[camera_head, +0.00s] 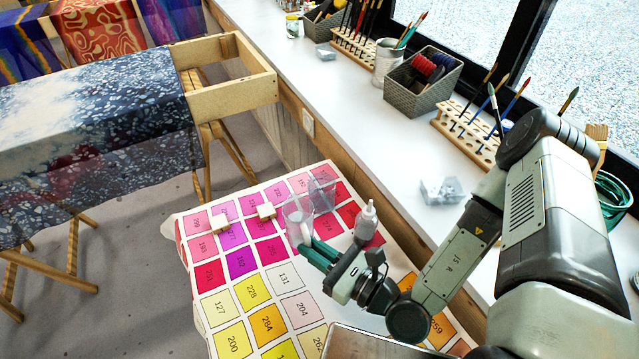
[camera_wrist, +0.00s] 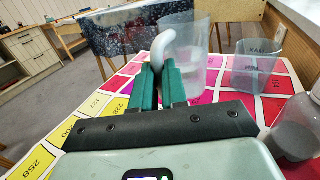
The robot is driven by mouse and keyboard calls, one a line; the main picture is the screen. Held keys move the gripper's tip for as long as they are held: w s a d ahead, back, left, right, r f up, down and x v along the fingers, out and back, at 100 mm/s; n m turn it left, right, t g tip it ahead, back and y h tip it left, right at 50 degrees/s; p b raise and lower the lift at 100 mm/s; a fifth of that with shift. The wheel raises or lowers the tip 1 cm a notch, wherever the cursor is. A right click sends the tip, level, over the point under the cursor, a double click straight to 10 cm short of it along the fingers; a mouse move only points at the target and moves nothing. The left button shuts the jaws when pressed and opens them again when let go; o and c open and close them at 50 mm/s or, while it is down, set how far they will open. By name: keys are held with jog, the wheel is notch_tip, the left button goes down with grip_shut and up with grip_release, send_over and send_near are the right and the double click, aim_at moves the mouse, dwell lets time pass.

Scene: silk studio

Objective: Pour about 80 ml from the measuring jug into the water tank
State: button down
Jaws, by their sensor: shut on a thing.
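The clear measuring jug (camera_head: 296,214) stands about upright over the colour chart. My gripper (camera_head: 312,250) is shut on its pale handle. In the wrist view the green fingertips (camera_wrist: 161,84) close around the handle, and the jug's clear body (camera_wrist: 190,62) lies just beyond them. I cannot tell if its base touches the chart, nor clearly read its liquid level. A second clear container with dark lettering, seemingly the water tank (camera_head: 323,194), stands behind and right of the jug. It also shows in the wrist view (camera_wrist: 256,68), apart from the jug. Its water level is unclear.
A bottle with a narrow white top (camera_head: 367,224) stands right of my gripper. The white sill (camera_head: 378,129) carries brush racks, baskets and a clear tray. A fabric-covered frame stands at left.

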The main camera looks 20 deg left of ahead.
jog(key=shift+m+t+h, duration=0.3)
jog(key=shift+m+t, duration=0.3)
jog(key=shift+t, duration=0.1)
jog(key=d+f, duration=0.1)
jog(key=d, duration=0.1)
jog(key=w+d+f, duration=0.1)
jog(key=d, duration=0.1)
jog(key=d+f, duration=0.1)
jog(key=d, duration=0.2)
jog(key=shift+w+d+f, duration=0.1)
jog(key=shift+w+f, duration=0.1)
jog(key=shift+w, duration=0.1)
jog(key=shift+w+r, duration=0.1)
jog(key=w+a+r+m+g+h, duration=0.4)
jog(key=w+r+g+h, duration=0.1)
jog(key=r, duration=0.4)
jog(key=shift+w+r+h, duration=0.15)
jog(key=shift+w+h, duration=0.55)
jog(key=shift+w, duration=0.05)
jog(key=shift+w+a+r+g, duration=0.2)
jog(key=shift+r+g, duration=0.1)
jog(key=shift+r, duration=0.1)
jog(key=shift+w+r+m+g+h, duration=0.1)
jog(key=shift+r+m+g+h, duration=0.05)
jog(key=shift+m+g+h, duration=0.2)
jog(key=shift+a+r, duration=0.1)
